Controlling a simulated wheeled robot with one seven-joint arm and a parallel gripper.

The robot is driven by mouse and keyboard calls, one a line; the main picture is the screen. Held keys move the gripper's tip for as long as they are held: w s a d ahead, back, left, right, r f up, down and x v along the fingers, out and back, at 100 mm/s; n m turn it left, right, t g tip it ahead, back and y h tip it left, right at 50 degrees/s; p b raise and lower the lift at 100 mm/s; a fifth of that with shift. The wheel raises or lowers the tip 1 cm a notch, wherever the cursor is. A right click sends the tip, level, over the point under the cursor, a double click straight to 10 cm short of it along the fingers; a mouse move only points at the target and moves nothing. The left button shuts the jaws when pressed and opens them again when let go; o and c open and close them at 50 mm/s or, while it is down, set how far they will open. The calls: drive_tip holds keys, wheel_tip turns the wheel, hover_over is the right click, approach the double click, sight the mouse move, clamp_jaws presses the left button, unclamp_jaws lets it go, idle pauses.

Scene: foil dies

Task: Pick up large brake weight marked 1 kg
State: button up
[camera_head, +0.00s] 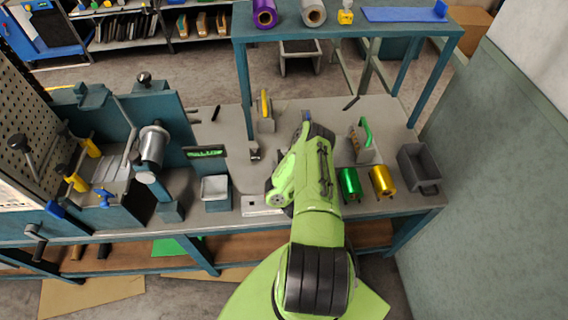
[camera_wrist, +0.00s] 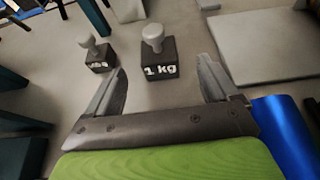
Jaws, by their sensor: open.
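The large brake weight marked 1 kg (camera_wrist: 159,70) is a dark block with a pale round knob on top. It stands upright on the grey bench in the wrist view, its label facing me. My gripper (camera_wrist: 162,66) is open and empty, and in the picture its fingers lie to either side of the weight. Whether the fingers are level with it or short of it I cannot tell. A smaller dark weight (camera_wrist: 98,58) with a similar knob stands to its left, its label partly covered by the left finger. In the head view my arm hides my gripper.
A blue roll (camera_wrist: 283,130) lies close to the right of my gripper. A flat grey plate (camera_wrist: 265,50) is at the upper right. On the bench (camera_head: 225,128) are green (camera_head: 349,183) and gold (camera_head: 383,181) foil rolls, a grey bin (camera_head: 418,166) and a press (camera_head: 153,146).

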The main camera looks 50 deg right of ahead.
sight(284, 154)
drive_tip(key=shift+w+d+f+b, duration=0.4)
drive_tip(key=shift+w+f+b, duration=0.25)
drive_tip(key=shift+f+b, duration=0.05)
drive_tip(key=shift+w+d+r+b, duration=0.1)
drive_tip(key=shift+w+d+b, duration=0.3)
drive_tip(key=shift+w+d, duration=0.15)
drive_tip(key=shift+w+d+f, duration=0.2)
drive_tip(key=shift+w+d, duration=0.1)
drive_tip(key=shift+w, duration=0.15)
drive_tip(key=shift+x, duration=1.9)
drive_tip(key=shift+c, duration=0.4)
clamp_jaws()
drive_tip(key=shift+r, duration=0.15)
